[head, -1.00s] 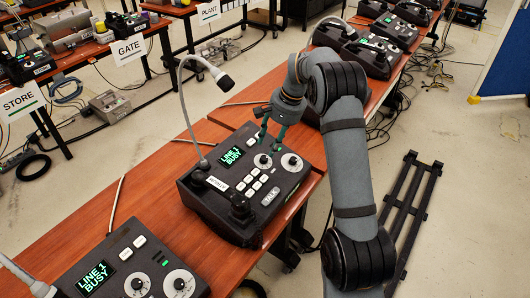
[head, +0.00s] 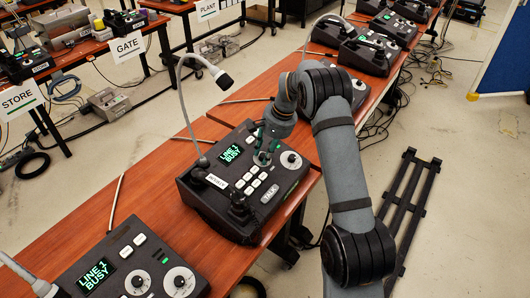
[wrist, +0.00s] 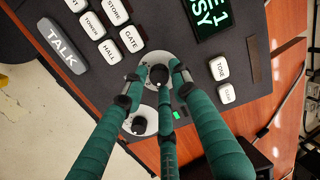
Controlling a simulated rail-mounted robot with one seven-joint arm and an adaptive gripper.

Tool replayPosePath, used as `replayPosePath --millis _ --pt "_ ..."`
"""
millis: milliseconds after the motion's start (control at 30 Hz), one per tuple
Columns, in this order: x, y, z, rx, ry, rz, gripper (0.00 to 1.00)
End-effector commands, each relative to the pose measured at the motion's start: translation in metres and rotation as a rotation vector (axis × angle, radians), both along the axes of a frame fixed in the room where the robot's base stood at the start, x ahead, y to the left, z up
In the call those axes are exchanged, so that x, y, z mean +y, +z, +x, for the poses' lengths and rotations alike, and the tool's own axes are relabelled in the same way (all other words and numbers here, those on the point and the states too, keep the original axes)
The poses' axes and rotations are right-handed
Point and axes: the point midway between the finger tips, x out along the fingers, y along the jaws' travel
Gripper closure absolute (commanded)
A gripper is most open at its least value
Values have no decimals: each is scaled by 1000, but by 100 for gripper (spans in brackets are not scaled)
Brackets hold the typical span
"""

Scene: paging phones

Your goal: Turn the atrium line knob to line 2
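The paging phone (head: 225,208) in the middle of the near table has a screen (head: 231,153) reading LINE 1 BUSY. Its two dark knobs sit on pale round dials. My gripper (head: 264,157) is down at the left knob, which shows between my green fingers in the wrist view (wrist: 157,74). The fingers surround this knob closely; whether they press on it is unclear. The right knob (head: 291,160) is free and also shows in the wrist view (wrist: 138,124). The fingers partly hide the left dial and its markings. The small label (head: 217,182) is too small to read surely.
A gooseneck microphone (head: 223,79) rises at the phone's back left. A handset-like black part (head: 239,204) stands at its front. Another phone (head: 128,262), also reading LINE 1 BUSY, is at the lower left. More phones (head: 372,48) stand farther along the table. Bare wood lies between phones.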

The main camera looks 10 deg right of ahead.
Motion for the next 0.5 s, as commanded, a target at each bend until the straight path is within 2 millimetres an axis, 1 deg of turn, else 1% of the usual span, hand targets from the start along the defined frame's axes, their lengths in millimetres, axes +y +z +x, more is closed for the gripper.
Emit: replayPosePath --millis 67,433,500 --pt "0 0 0 0 0 0 78" --pt "0 0 0 -1 0 -1 100" --pt "0 0 0 -2 -1 0 100"
